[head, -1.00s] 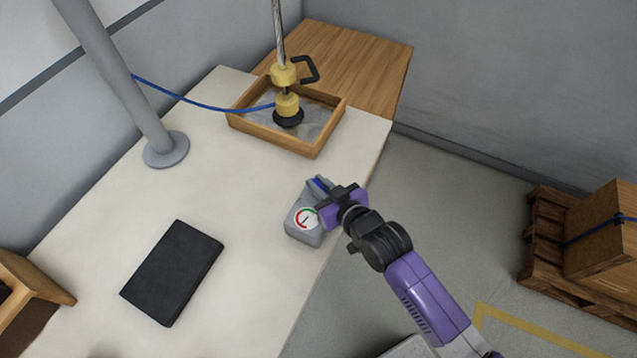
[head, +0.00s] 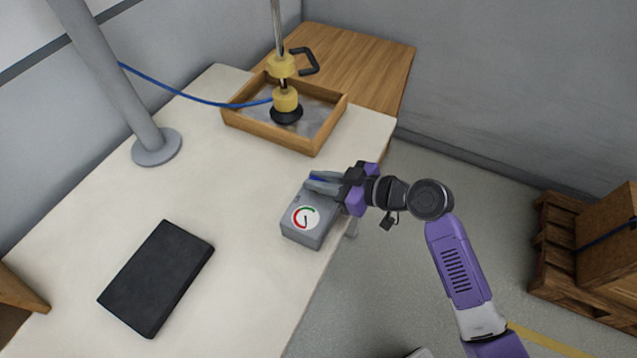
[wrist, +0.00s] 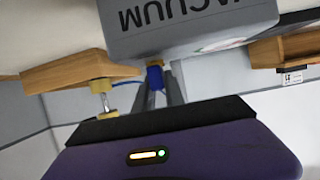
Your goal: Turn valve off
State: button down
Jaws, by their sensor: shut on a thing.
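A grey box (head: 306,232) with a round red-and-green gauge (head: 306,217) on its top sits near the table's right edge. In the wrist view the box (wrist: 185,28) appears upside down, lettered "VACUUM". A small blue valve handle (wrist: 155,77) sticks out of its side on a brass-coloured stem. My gripper (wrist: 158,88) is shut on this handle, a grey finger on either side. In the head view my gripper (head: 314,181) reaches in from the right at the box's far side. Only a sliver of the blue handle (head: 317,178) shows there.
A wooden tray (head: 268,135) holds a yellow-and-black suction tool (head: 286,100) with a blue hose (head: 190,99). A black slab (head: 157,277) lies at the left front. A grey post (head: 157,146) stands on the table. A pallet with a box (head: 612,235) is at the right.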

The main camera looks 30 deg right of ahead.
jog(key=shift+f+n, duration=0.2)
jog(key=shift+n, duration=0.1)
dwell(0.4)
jog(key=c, duration=1.4)
grip_release()
jog(key=shift+r, duration=0.1)
jog(key=b+v, duration=0.1)
jog(key=v, duration=0.6)
jog(key=shift+s+d+r+b, duration=0.15)
jog(key=shift+s+d+b, duration=0.05)
jog(key=shift+d+b, duration=0.2)
